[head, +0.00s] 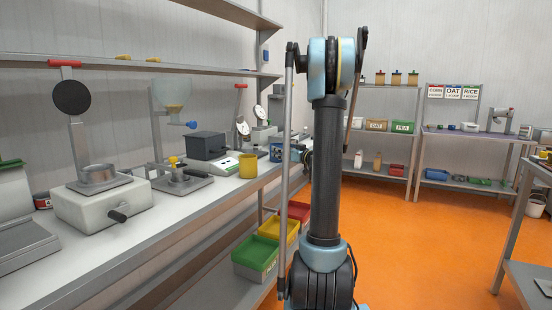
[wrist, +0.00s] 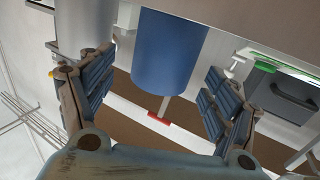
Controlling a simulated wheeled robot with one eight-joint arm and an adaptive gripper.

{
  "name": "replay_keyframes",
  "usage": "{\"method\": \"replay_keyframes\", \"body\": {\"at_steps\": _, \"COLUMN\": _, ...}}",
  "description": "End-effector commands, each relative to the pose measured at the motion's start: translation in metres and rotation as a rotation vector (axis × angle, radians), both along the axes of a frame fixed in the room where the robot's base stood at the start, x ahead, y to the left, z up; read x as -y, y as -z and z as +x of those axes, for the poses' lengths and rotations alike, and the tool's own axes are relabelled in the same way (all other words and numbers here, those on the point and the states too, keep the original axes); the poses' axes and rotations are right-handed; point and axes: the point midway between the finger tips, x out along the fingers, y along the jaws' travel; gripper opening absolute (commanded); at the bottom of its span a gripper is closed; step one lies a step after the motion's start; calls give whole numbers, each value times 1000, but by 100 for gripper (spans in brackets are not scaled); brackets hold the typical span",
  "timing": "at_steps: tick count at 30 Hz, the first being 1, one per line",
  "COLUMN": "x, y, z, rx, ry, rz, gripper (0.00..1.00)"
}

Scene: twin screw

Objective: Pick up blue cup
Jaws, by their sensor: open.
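The blue cup (head: 276,153) stands on the long bench in the head view, just right of the yellow cup (head: 248,166). In the wrist view the blue cup (wrist: 168,45) is at the top middle, between the two fingers of my gripper (wrist: 160,72). The fingers are spread, with a gap on each side of the cup. My gripper is open and holds nothing. In the head view my arm hides most of the gripper.
A dark grey box (head: 207,145) and a white device (head: 227,165) stand left of the cups. Dial gauges (head: 243,128) stand behind them. A grey cylinder (wrist: 85,25) is close to the left finger. Green, yellow and red bins (head: 255,257) sit on the lower shelf.

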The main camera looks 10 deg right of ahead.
Motion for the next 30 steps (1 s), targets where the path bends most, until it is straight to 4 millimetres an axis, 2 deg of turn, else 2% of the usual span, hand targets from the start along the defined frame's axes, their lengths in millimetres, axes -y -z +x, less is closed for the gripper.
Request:
{"method": "replay_keyframes", "body": {"at_steps": 12, "x": -25, "y": 0, "z": 39, "rx": 0, "ry": -1, "rz": 0, "gripper": 81}}
{"method": "replay_keyframes", "body": {"at_steps": 20, "x": -26, "y": 0, "z": 42, "rx": 0, "ry": 0, "rz": 0, "gripper": 81}}
{"method": "replay_keyframes", "body": {"at_steps": 27, "x": -26, "y": 0, "z": 42, "rx": 0, "ry": 0, "rz": 0, "gripper": 28}}
{"method": "replay_keyframes", "body": {"at_steps": 30, "x": -26, "y": 0, "z": 42, "rx": 0, "ry": 0, "rz": 0, "gripper": 28}}
